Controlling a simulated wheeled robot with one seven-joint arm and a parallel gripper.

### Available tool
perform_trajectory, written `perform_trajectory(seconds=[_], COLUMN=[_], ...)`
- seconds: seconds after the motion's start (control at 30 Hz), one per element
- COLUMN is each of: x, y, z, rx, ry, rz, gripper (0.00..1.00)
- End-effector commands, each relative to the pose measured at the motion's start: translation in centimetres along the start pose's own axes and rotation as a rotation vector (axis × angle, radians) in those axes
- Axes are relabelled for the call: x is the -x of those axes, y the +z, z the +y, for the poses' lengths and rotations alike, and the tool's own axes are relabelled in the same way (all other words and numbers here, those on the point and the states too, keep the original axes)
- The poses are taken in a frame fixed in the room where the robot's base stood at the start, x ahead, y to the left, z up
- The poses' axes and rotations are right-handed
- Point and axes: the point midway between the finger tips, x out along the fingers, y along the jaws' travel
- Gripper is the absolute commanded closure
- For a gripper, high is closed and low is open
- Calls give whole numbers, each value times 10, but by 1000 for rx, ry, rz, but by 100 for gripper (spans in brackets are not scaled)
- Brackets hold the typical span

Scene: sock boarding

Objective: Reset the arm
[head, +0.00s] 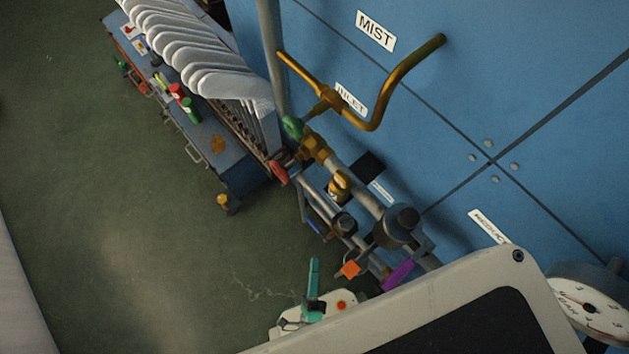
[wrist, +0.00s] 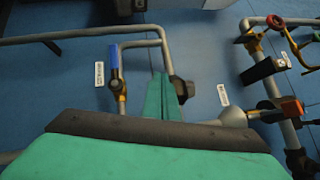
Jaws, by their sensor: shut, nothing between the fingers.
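My gripper (head: 314,277) shows at the bottom centre of the head view as a slim teal piece on a pale body. In the wrist view its two teal fingers (wrist: 160,97) lie together, shut, with nothing between them. They point toward a blue wall panel with pipes. A blue-handled valve (wrist: 116,65) stands just left of the fingers in that view. I cannot tell whether the fingers touch any pipe.
Pipes with valves (head: 313,147) run along the blue panel (head: 520,90), and a gauge (head: 590,308) is at lower right. A row of white sock boards (head: 185,45) stands beside a blue bench with small items at upper left. Green floor (head: 110,230) is clear at left.

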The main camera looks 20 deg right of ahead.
Motion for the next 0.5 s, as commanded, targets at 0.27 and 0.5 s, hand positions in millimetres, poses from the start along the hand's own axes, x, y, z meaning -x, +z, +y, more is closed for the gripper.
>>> perform_trajectory(seconds=[0.27,0.5], x=[0,-2], y=[0,10], z=[0,-15], rx=[0,121], ry=[0,38], rz=[-1,-45], gripper=[100,100])
